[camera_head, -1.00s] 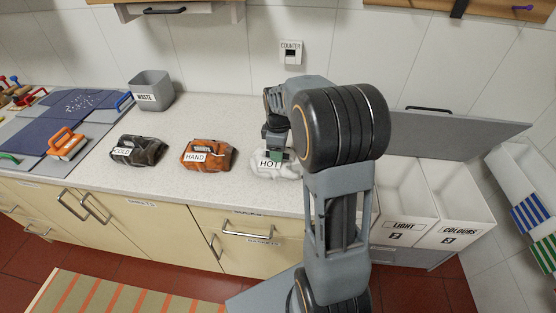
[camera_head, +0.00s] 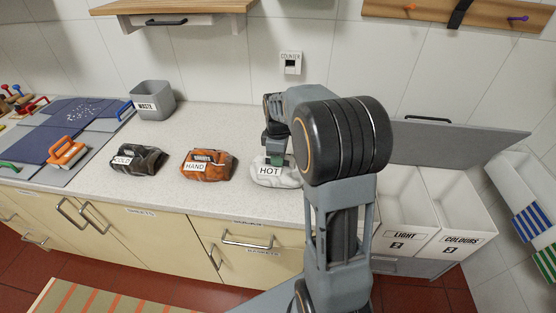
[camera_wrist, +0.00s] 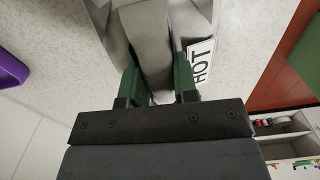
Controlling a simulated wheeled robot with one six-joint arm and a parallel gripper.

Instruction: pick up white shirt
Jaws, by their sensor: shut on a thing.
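The white shirt (camera_head: 266,179) lies bundled on the counter with a HOT label on its front. It also shows in the wrist view (camera_wrist: 151,50) as pale folds between the fingers. My gripper (camera_head: 275,157) points down onto the shirt. In the wrist view its green fingers (camera_wrist: 158,82) are shut on a fold of the cloth. The shirt's right part is hidden behind my arm in the head view. I cannot tell any gap between shirt and counter.
An orange bundle labelled HAND (camera_head: 208,166) and a dark bundle labelled COLD (camera_head: 138,160) lie to the left on the counter (camera_head: 226,125). A grey waste bin (camera_head: 152,100) stands behind them. Open LIGHT (camera_head: 404,236) and COLOURS (camera_head: 461,238) bins are right of my arm.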

